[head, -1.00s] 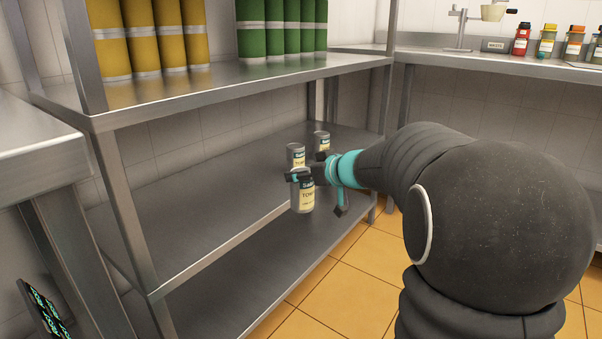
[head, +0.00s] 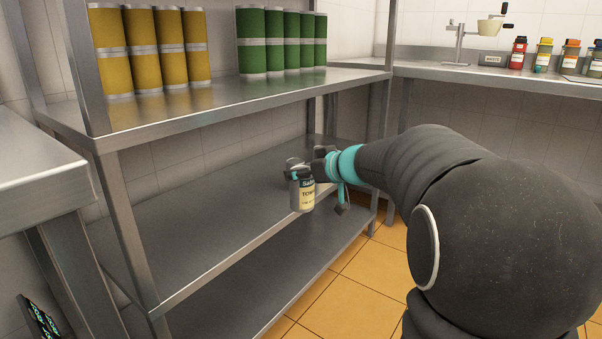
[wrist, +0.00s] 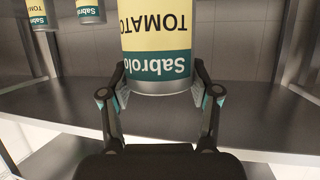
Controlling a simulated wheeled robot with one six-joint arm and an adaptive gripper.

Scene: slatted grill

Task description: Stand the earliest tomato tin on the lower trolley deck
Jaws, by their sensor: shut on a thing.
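My gripper (head: 301,172) is shut on a tomato tin (head: 306,198), a silver can with a cream and teal label. In the head view it holds the tin upright by its upper part, in front of the steel rack's middle shelf. The wrist view shows the same tin (wrist: 158,40) with its label upside down, between both fingers (wrist: 158,100). Two more tins, one at the far upper left (wrist: 37,12) and one beside it (wrist: 89,11), show in the wrist view. In the head view they are mostly hidden behind my gripper. I cannot make out a trolley for certain.
The rack's middle shelf (head: 200,225) is largely bare, with a lower shelf (head: 250,285) beneath. Yellow cans (head: 155,50) and green cans (head: 280,42) stand on the top shelf. A steel worktop (head: 35,165) is at left; a counter (head: 490,72) with jars is at back right.

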